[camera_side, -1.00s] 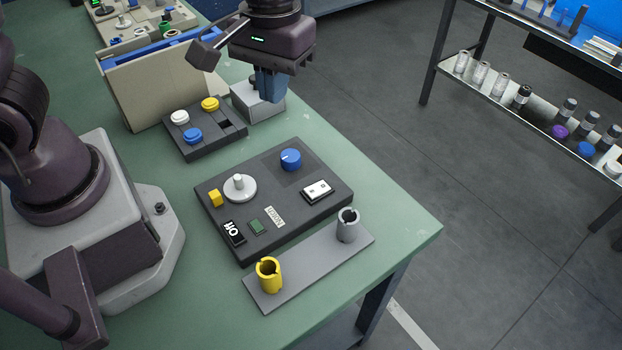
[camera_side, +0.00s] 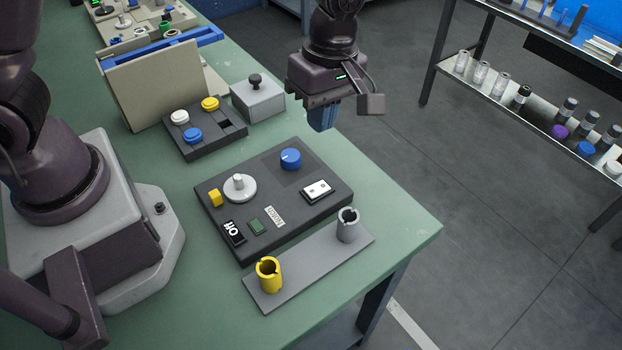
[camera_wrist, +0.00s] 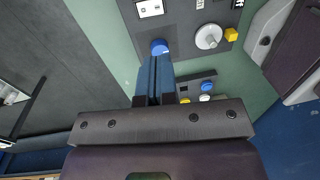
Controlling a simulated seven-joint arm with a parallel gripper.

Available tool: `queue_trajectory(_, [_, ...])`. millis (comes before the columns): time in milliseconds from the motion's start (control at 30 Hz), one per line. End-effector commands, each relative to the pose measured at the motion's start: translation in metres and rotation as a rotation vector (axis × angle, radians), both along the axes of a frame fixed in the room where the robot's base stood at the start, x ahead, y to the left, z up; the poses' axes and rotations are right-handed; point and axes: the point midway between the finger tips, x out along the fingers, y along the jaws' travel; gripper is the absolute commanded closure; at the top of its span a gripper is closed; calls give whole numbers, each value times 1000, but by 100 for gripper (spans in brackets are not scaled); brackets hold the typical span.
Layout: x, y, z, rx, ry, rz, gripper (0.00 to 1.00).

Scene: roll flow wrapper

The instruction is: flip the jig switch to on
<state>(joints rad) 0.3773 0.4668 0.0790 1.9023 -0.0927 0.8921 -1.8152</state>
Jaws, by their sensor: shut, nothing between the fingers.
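A dark control panel (camera_side: 262,238) lies on the green table. My gripper (camera_side: 321,127) is shut and empty, pointing down above the table's far right edge, behind the panel and touching nothing. In the wrist view its blue fingers (camera_wrist: 155,64) lie together, with the tips near the blue knob (camera_wrist: 159,47).
The panel also bears a blue knob (camera_side: 290,159), a white dial (camera_side: 240,187), a yellow block (camera_side: 215,198) and a green square (camera_side: 254,226). A grey plate (camera_side: 309,268) with yellow and grey cups lies in front. A button box (camera_side: 213,147) and grey knobbed box (camera_side: 258,100) stand behind.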

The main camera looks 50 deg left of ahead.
Motion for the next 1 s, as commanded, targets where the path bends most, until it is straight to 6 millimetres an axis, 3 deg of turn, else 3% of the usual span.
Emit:
queue_trajectory(267, [-3, 0, -18, 1, 4, -1, 100])
queue_trajectory(700, [-14, 1, -107, 1, 5, -2, 100])
queue_trajectory(1000, [-17, 0, -137, 0, 1, -3, 100])
